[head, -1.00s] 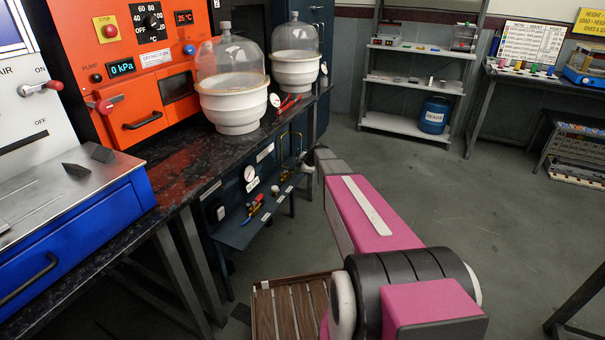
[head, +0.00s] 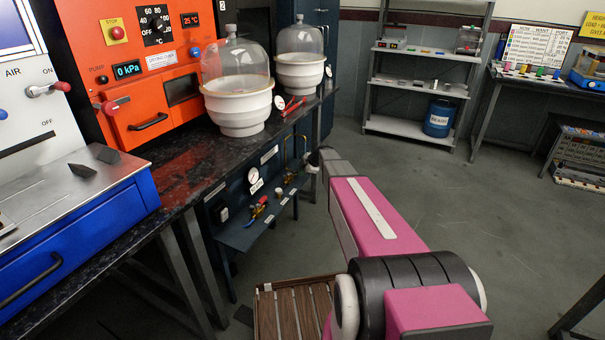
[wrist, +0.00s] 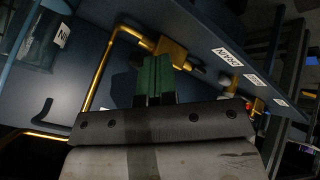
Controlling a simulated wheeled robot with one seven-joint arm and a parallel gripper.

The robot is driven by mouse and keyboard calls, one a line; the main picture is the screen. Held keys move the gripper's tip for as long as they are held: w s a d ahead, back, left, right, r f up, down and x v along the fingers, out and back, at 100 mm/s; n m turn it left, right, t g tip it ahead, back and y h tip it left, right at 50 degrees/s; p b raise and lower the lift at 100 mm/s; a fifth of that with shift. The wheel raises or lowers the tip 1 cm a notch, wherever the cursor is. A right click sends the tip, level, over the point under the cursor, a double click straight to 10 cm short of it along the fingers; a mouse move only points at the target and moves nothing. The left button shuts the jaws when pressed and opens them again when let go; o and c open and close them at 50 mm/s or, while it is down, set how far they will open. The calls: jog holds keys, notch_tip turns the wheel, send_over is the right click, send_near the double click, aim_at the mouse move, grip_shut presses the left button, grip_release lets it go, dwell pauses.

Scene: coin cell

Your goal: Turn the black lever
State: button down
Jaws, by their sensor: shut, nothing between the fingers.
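My gripper (wrist: 152,80) is shut and empty, its green fingertips close together in the wrist view. The tips are right at a brass valve body (wrist: 171,47) on a bent brass pipe (wrist: 98,72); I cannot tell whether they touch it. My fingertips are not clear there.
The dark bench (head: 170,170) overhangs the panel. A pressure gauge (head: 254,176) and a red-handled valve (head: 262,201) are left of the brass piping. A wooden slatted crate (head: 290,312) stands low by my arm. The floor to the right (head: 480,220) is clear.

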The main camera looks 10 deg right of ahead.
jog(key=w+n+g, duration=0.1)
jog(key=w+n+g+y, duration=0.1)
jog(key=n, duration=0.1)
jog(key=shift+w+d+n, duration=0.1)
jog(key=shift+w+n, duration=0.2)
jog(key=shift+w+a, duration=0.2)
jog(key=shift+w, duration=0.35)
jog(key=shift+w+a, duration=0.15)
jog(key=shift+w, duration=0.35)
jog(key=shift+w+a, duration=0.1)
jog(key=shift+w, duration=0.15)
jog(key=shift+s+a, duration=0.1)
jog(key=shift+s, duration=0.05)
